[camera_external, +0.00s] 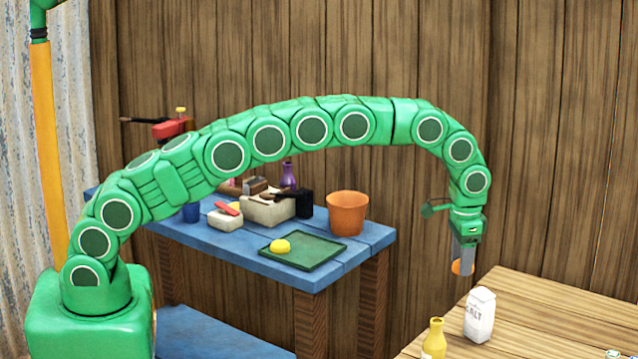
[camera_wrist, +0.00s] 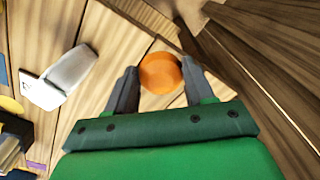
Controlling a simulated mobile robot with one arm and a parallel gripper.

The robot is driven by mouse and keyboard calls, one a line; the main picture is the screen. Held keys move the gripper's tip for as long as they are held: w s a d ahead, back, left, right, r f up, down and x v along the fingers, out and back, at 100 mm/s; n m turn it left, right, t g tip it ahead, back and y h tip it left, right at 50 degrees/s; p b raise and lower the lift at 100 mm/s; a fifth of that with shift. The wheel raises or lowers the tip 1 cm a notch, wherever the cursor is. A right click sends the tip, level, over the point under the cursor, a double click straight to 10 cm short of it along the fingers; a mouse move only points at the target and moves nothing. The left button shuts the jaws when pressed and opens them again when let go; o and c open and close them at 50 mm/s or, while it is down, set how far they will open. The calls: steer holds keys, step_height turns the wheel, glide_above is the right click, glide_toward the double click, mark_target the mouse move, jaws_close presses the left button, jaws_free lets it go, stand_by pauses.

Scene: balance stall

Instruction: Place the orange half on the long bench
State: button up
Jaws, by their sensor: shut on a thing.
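The orange half (camera_external: 457,268) is held between the fingers of my gripper (camera_external: 463,262), off the left edge of the wooden bench in the outside view. In the wrist view the orange half (camera_wrist: 160,73) shows as a round orange shape between the two grey fingertips of my gripper (camera_wrist: 158,82). The long wooden bench (camera_external: 530,310) stands at the lower right of the outside view, with pale planks. The gripper hangs pointing down near the bench's back left corner, and I cannot tell exactly how high the orange half is above the top.
A white salt carton (camera_external: 480,315) and a yellow bottle (camera_external: 435,340) stand on the wooden bench. A blue table (camera_external: 225,240) to the left holds an orange pot (camera_external: 347,213), a green tray (camera_external: 318,250) with a yellow thing, and other items. The bench's middle is clear.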

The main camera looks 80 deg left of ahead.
steer(key=shift+w+f, duration=1)
steer(key=shift+f, duration=0.2)
steer(key=shift+w+f, duration=1)
steer(key=shift+f, duration=0.2)
steer(key=shift+w+f, duration=0.2)
steer(key=shift+f, duration=0.05)
steer(key=shift+f, duration=1.6)
steer(key=shift+f, duration=0.1)
steer(key=o, duration=1)
step_height(320, 180, up, 12)
